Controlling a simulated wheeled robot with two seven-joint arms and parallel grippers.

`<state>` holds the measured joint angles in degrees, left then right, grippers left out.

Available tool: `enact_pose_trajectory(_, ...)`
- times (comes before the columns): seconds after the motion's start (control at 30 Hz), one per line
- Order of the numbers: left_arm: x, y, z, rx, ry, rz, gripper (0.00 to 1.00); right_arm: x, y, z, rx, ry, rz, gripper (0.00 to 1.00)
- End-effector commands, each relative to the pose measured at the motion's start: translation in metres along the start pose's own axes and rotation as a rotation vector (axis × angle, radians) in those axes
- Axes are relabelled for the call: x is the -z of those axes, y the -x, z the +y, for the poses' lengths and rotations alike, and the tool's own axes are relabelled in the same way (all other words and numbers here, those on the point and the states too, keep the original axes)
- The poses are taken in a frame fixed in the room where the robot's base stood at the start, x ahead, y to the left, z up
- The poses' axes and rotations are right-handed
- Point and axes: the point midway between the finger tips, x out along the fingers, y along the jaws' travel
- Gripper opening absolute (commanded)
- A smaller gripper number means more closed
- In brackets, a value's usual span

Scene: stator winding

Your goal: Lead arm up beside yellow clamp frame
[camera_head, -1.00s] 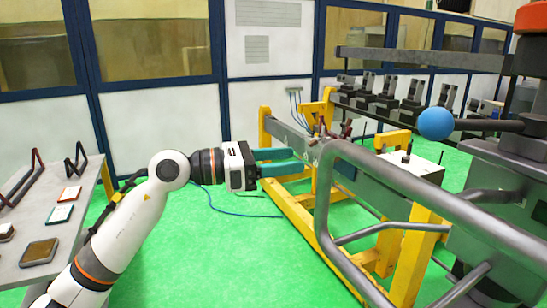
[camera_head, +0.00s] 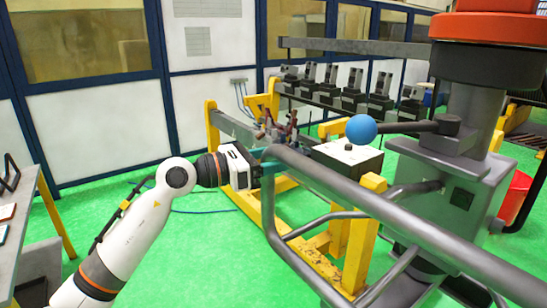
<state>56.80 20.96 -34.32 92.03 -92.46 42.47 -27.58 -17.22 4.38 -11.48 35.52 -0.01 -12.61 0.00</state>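The yellow clamp frame (camera_head: 357,250) stands on the green floor right of centre, with its left yellow post (camera_head: 212,128) and the clamps (camera_head: 277,130) near its top. My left arm comes in from the lower left, and its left gripper (camera_head: 275,165) has teal fingers beside the frame's left side. The fingers overlap the bent grey tube rail (camera_head: 285,205) in the picture; I cannot tell whether they touch it. Their tips are partly hidden, so the opening is unclear. My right gripper is not in view.
A grey table (camera_head: 30,215) stands at the left edge. A blue ball knob (camera_head: 361,129) on a lever and a large grey machine column (camera_head: 470,150) fill the right. A red bucket (camera_head: 515,197) stands behind it. Green floor is clear in front of the wall.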

Motion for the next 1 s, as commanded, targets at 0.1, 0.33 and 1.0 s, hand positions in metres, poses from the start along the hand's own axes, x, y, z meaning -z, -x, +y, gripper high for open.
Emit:
enact_pose_trajectory(0.1,0.0001,0.0003,-0.0001,0.0,0.0,0.0,0.32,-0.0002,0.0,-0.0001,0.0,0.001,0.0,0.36)
enact_pose_trajectory(0.33,0.0001,0.0004,-0.0001,0.0,0.0,0.0,0.0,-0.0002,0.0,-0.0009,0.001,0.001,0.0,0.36)
enact_pose_trajectory(1.0,0.0001,0.0005,-0.0001,0.0,0.0,0.0,0.0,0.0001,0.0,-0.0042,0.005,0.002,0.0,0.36)
